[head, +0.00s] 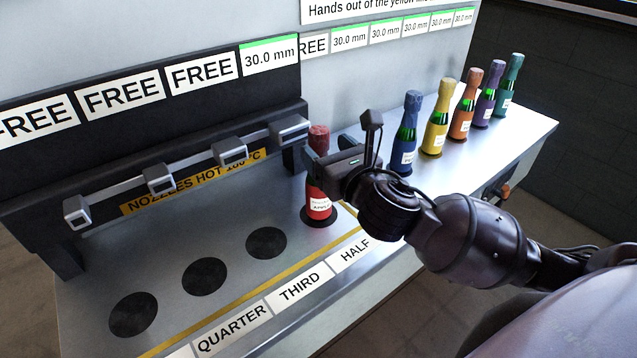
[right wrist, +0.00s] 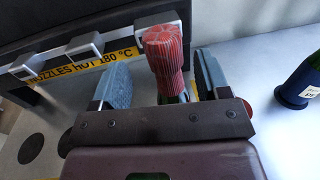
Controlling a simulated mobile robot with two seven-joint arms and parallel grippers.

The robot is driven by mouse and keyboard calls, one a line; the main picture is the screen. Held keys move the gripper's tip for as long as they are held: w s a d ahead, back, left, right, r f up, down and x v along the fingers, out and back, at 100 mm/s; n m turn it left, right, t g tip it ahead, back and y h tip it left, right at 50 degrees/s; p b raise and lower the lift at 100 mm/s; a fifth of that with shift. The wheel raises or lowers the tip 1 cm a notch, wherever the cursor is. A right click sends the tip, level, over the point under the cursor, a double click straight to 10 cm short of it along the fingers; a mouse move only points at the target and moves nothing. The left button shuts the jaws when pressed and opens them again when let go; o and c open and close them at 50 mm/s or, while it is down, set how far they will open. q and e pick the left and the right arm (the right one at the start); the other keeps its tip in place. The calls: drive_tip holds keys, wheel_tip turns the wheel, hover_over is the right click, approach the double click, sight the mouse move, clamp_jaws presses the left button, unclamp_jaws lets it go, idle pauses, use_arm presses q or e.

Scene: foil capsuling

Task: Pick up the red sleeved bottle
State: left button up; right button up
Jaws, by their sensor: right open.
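The red sleeved bottle (head: 319,204) stands upright on a dark round pad on the machine's bench, under the rightmost nozzle. My right gripper (head: 322,158) is at the height of its neck and is open. In the right wrist view, the red sleeve top (right wrist: 164,58) rises between the two grey fingers of my right gripper (right wrist: 160,82), nearer the right finger, with a visible gap on the left. The bottle's lower body is hidden there by the gripper. My left gripper is not in view.
A row of nozzles (head: 230,151) runs behind the bottle. Empty black pads (head: 266,243) lie to its left. Several sleeved bottles, a blue one (head: 405,140) nearest, stand in a row at right. The blue bottle also shows in the right wrist view (right wrist: 301,84).

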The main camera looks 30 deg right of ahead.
sight(315, 136)
drive_tip(key=shift+w+d, duration=0.2)
drive_tip(key=shift+w, duration=2.55)
clamp_jaws()
